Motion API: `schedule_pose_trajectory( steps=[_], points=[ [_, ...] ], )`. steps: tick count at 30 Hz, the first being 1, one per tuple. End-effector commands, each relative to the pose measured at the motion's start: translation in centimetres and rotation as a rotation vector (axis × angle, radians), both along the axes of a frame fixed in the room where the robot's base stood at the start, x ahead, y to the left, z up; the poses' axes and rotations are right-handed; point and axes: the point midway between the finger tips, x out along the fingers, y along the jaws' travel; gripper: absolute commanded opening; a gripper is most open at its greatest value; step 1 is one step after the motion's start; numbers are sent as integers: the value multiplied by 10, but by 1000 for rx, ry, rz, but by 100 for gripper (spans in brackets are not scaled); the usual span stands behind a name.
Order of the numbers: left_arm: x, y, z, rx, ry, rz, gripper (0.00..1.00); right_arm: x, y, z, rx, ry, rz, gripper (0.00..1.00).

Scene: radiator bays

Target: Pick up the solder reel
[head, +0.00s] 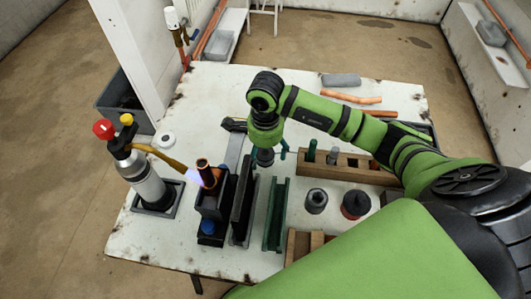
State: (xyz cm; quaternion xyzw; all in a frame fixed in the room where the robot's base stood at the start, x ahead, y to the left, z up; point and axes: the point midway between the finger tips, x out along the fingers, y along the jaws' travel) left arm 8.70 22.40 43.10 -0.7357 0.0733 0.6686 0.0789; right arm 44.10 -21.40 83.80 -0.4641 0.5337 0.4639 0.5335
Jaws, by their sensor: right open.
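I cannot tell for sure which item is the solder reel. A small grey, spool-like piece (316,201) stands upright on the white table, right of the green upright plates. A white ring with a dark centre (167,139) lies near the table's left edge. My right gripper (266,158) points down above the middle of the table, behind the green plates and left of the wooden rack. It is open, and I see nothing held in it. Its fingers are small and partly hidden. My left gripper is not in view.
A gas torch (149,185) with a lit flame points at a copper pipe (204,174) in a dark stand. Dark and green upright plates (276,213) stand beside it. A black and red pot (355,204) and wooden rack (348,172) are at right. Copper pipes (352,98) lie behind.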

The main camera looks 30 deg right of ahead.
Motion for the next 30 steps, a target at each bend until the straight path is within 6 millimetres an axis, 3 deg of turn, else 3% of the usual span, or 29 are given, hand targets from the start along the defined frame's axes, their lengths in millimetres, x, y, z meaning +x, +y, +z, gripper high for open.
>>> schedule_pose_trajectory(
  steps=[3, 4, 9, 20, 23, 30],
  points=[
    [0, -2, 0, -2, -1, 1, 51, 0, 0, 0, 0, 0, 0, 78],
    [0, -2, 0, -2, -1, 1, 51, 0, 0, 0, 0, 0, 0, 70],
    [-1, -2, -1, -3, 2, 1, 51, 0, 0, 0, 0, 0, 0, 5],
    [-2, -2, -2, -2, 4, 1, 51, 1, 0, 4, 0, -1, 0, 4],
    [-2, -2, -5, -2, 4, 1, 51, 2, 0, 15, 0, -5, 0, 4],
    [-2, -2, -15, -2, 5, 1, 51, 2, 0, 63, 1, -7, 0, 4]
  ],
)
